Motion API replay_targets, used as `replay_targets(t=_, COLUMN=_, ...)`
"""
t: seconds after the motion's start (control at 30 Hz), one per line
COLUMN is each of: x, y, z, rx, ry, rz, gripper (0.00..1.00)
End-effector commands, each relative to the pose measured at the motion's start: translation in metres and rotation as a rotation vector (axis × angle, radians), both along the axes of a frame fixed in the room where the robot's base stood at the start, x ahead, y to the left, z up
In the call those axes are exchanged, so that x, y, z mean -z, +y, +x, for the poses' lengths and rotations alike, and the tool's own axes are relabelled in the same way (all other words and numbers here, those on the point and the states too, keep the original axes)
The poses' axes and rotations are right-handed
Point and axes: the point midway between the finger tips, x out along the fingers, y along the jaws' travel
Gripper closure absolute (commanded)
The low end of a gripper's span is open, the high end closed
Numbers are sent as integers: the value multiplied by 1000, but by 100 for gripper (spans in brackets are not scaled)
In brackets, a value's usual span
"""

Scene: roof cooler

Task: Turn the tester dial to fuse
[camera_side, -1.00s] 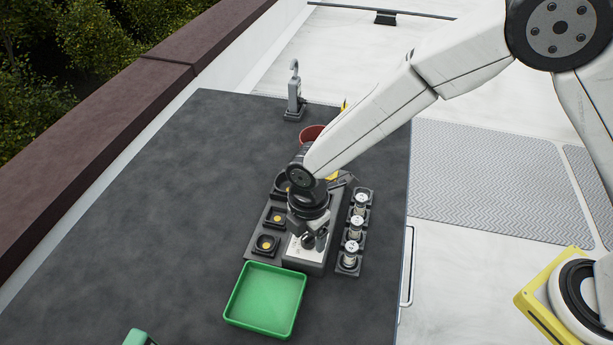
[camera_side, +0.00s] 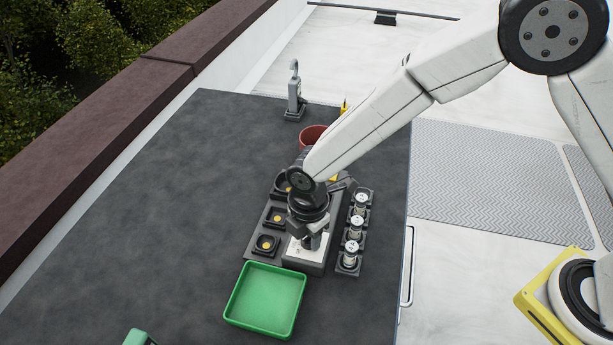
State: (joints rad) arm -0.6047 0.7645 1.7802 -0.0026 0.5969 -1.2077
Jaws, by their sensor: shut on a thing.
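The tester (camera_side: 302,254) is a dark box with a pale top face, standing on the dark work surface (camera_side: 180,210) behind the green tray. My gripper (camera_side: 308,243) points down over its top face and is shut on the tester dial. The dial is small and mostly hidden by my fingers. The dial's marks are too small to read, so I cannot tell which setting it points to.
A rack of several silver cylinders (camera_side: 355,228) stands close on the right. Black square sockets (camera_side: 267,243) line the left. A green tray (camera_side: 265,301) lies in front. A red cup (camera_side: 312,134) and a grey hooked stand (camera_side: 294,96) are behind. The left surface is clear.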

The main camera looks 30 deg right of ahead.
Motion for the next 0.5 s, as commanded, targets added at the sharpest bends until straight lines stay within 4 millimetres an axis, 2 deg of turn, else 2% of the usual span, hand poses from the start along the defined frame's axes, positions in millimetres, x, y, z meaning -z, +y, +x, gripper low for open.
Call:
replay_targets(t=0.27, x=0, y=0, z=0, rx=110, ry=1, rz=2, gripper=100)
replay_targets(t=0.5, x=0, y=0, z=0, rx=287, ry=1, rz=2, gripper=100)
